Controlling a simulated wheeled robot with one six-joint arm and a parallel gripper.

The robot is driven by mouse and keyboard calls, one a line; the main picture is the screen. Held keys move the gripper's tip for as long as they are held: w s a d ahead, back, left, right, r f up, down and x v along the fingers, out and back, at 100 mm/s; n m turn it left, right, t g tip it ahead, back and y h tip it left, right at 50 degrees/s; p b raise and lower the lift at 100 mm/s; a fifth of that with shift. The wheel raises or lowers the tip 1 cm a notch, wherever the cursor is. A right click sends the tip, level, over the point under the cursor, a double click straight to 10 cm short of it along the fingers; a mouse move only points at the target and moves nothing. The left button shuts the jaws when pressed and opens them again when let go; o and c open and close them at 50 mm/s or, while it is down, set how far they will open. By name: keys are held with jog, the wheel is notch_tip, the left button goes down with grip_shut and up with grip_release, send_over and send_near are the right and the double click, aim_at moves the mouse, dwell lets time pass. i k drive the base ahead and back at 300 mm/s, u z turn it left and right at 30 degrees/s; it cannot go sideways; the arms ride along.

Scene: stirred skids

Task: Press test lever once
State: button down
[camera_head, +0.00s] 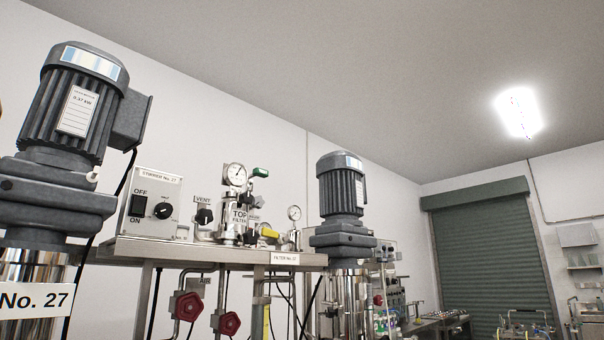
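No part is labelled as a test lever, and I cannot tell which part it is. On the steel shelf (200,252), a green handle (261,172) sits on a fitting right of a round pressure gauge (236,175). A yellow handle (264,230) lies lower, right of the filter body marked TOP FILTER (239,212). A black knob (204,216) stands under the VENT label (203,199).
A large grey motor (75,110) stands at left above a vessel labelled No. 27 (30,300). A control box (150,203) with an OFF/ON switch is beside it. Red valve handwheels (188,306) hang below the shelf. A second motor (341,188) stands right; a roller door (490,255) is behind.

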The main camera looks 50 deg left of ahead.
aim_at(258, 171)
jog(key=i, duration=0.8)
jog(key=u, duration=2.6)
